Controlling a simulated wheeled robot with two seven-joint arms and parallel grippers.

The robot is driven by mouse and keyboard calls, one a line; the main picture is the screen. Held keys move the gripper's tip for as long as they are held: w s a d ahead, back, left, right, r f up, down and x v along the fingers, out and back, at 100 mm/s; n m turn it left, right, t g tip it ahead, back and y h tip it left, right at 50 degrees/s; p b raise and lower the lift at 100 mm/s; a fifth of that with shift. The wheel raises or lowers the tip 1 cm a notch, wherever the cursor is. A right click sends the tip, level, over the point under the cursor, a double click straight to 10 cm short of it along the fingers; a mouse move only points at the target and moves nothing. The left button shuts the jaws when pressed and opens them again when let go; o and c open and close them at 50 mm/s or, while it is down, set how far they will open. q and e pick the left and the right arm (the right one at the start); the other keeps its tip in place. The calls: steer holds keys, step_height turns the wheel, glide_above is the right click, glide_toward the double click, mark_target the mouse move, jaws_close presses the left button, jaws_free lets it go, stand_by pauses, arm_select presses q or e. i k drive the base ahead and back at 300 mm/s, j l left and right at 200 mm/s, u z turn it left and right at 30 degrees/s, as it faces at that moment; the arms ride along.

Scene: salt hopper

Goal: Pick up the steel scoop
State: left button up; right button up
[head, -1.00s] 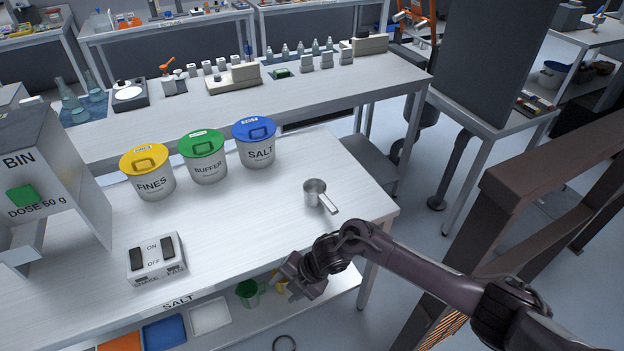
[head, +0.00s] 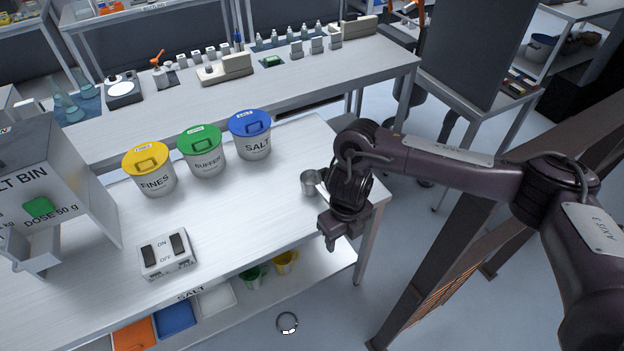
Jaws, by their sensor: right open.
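The steel scoop (head: 310,183) sits on the right part of the steel table (head: 230,225). Its round cup shows, and its handle is hidden behind my right gripper. My right gripper (head: 341,240) is open and empty. It points down at the table's front right edge, in front of the scoop in the picture. I cannot tell whether it touches the scoop. My left gripper is not in view.
Lidded tubs for fines (head: 152,172), buffer (head: 203,153) and salt (head: 251,137) stand behind and left of the scoop. A switch box (head: 166,254) and a salt bin (head: 60,180) stand further left. The table between switch box and scoop is clear.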

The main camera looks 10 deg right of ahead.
mark_target(310, 182)
steer(key=i, duration=0.95)
